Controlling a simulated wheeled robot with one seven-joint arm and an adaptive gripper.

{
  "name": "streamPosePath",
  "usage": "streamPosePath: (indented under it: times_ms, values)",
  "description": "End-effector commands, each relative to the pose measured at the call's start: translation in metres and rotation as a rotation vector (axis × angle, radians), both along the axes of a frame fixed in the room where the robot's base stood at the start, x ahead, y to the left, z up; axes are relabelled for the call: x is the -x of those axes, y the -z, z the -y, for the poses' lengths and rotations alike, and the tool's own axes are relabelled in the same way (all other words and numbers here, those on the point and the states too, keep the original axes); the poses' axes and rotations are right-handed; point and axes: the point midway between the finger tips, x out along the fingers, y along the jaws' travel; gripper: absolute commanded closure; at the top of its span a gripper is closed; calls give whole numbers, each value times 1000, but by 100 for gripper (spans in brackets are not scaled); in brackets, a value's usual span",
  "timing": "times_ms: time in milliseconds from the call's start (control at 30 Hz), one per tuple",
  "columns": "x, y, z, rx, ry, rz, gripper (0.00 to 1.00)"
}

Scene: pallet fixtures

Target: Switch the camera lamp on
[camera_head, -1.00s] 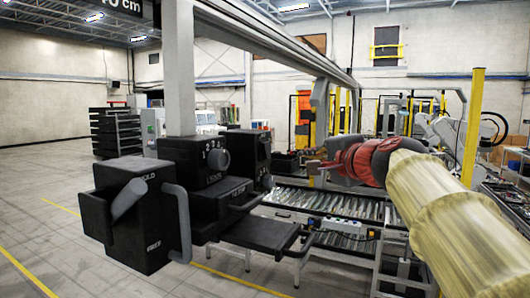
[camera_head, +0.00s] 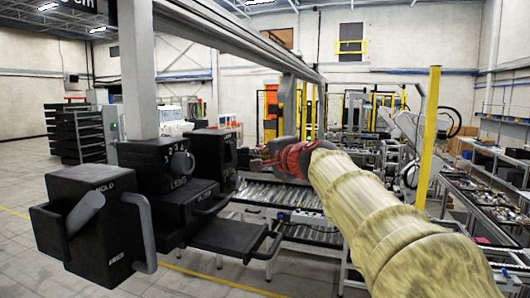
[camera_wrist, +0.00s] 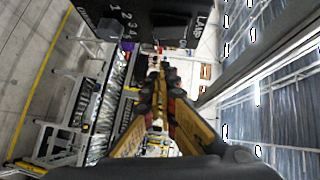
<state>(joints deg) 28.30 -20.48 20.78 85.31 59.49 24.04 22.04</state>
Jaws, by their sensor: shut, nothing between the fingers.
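Several black boxes are fixed around a grey post at left in the head view. The rear one (camera_head: 213,152) has a knob on its side. In the wrist view a black box labelled LAMP (camera_wrist: 172,24) is at the top, ahead of the fingertips. Its switch setting cannot be made out. My gripper (camera_head: 262,162) is just right of the rear box in the head view, apart from it in the picture. In the wrist view my gripper (camera_wrist: 160,82) is shut and empty, its fingers pointing toward the lamp box.
The LENS box (camera_head: 165,180) with a numbered knob and the HOLD box (camera_head: 92,225) with a bent handle stand nearer. A black tray (camera_head: 228,236) juts out below. A roller conveyor (camera_head: 285,195) runs behind. A yellow post (camera_head: 428,135) stands at right.

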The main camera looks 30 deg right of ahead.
Motion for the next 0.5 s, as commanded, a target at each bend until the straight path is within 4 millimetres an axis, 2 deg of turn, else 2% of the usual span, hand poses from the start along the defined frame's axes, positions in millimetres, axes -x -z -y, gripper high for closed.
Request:
streamPosePath:
  times_ms: [67,200,500]
  values:
    - [-16,1,1,-1,-2,-1,100]
    - [-30,4,-13,0,-3,0,100]
    - [-43,9,-23,0,0,1,100]
